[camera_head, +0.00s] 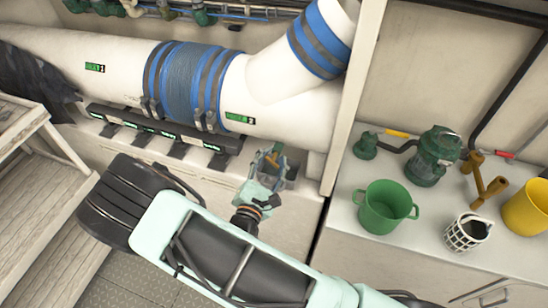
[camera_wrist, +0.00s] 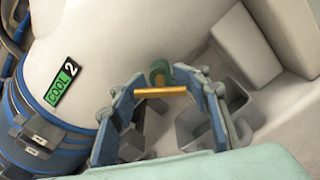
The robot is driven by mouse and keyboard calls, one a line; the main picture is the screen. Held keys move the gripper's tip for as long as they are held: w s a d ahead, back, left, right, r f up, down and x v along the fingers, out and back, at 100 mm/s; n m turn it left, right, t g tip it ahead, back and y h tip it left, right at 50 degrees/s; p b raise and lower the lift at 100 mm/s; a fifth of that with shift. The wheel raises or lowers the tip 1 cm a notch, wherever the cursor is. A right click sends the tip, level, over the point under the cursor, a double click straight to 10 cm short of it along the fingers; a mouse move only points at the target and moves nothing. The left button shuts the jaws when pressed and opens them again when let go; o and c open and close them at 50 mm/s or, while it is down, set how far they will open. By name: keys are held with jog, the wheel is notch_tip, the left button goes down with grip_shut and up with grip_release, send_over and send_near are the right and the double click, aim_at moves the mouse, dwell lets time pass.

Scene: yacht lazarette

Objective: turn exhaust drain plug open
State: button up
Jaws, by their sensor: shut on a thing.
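The exhaust drain plug shows in the wrist view as a brass bar handle (camera_wrist: 160,92) in front of a round green fitting (camera_wrist: 160,72), under the white exhaust pipe (camera_wrist: 95,50). The bar lies level between my fingers, its ends touching the two blue finger pads. My gripper (camera_wrist: 162,97) is shut on this bar. In the head view my gripper (camera_head: 270,160) reaches below the pipe (camera_head: 285,118), with a bit of the brass handle (camera_head: 271,161) visible between the fingers. The fitting's thread is hidden.
A grey open box (camera_wrist: 195,125) sits close below the fingers. Blue hose bands (camera_head: 190,78) wrap the pipe to the left. On the right counter stand a green pot (camera_head: 383,207), a green strainer (camera_head: 434,155), a white basket (camera_head: 465,233) and a yellow bucket (camera_head: 528,208).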

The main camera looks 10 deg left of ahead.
jog(key=shift+a+r, duration=0.2)
jog(key=shift+a, duration=0.2)
jog(key=o, duration=1)
jog(key=shift+s, duration=0.1)
jog(key=shift+d+f, duration=0.1)
jog(key=shift+d, duration=0.05)
jog(key=s, duration=0.8)
jog(key=s+a, duration=0.1)
jog(key=s, duration=0.3)
